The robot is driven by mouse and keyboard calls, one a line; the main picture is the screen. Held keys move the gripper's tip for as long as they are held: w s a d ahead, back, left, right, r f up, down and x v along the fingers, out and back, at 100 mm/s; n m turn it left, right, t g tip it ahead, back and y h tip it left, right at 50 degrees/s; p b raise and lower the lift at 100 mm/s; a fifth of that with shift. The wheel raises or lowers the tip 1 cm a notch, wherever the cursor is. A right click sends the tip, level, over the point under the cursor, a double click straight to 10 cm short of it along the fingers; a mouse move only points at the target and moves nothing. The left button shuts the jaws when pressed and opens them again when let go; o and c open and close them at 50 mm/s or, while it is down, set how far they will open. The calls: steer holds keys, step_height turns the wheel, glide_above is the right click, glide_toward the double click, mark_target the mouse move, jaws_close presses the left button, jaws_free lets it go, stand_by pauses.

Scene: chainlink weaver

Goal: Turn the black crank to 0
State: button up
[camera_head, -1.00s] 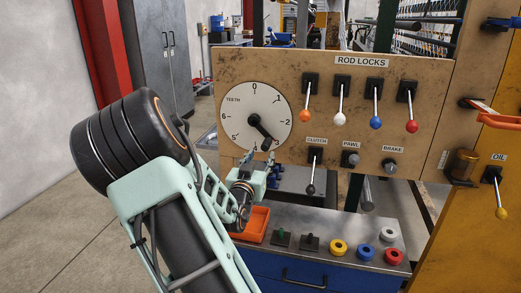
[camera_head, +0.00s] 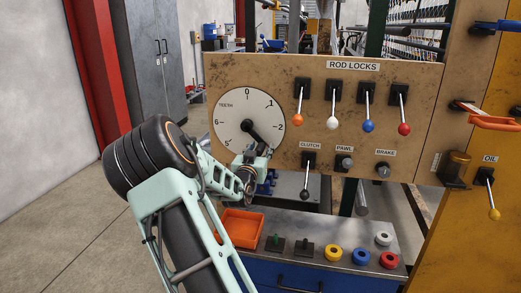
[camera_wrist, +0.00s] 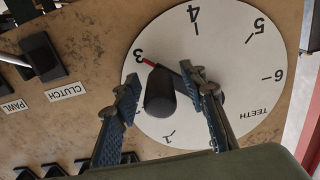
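The black crank (camera_head: 254,132) is on the white round TEETH dial (camera_head: 228,105), pointing to the lower right. In the wrist view the dial (camera_wrist: 225,40) appears upside down, and the red tip of the crank's pointer is at 3. The black crank handle (camera_wrist: 160,92) sticks out towards the wrist camera. My gripper (camera_wrist: 165,82) is open, with one finger on each side of the handle and gaps visible. In the head view my gripper (camera_head: 262,150) overlaps the dial's lower right and hides part of the crank and the 3.
Rod lock levers (camera_head: 332,107) with coloured knobs stand right of the dial. The clutch lever (camera_head: 307,175) hangs close to the right of my gripper. Below are an orange tray (camera_head: 240,224) and several coloured rings on a metal bench top (camera_head: 315,232).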

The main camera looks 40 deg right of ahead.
steer(key=shift+c, duration=0.6)
jaws_close()
steer(key=shift+s+d+r, duration=0.1)
steer(key=shift+s+d, duration=0.05)
steer(key=shift+d, duration=0.1)
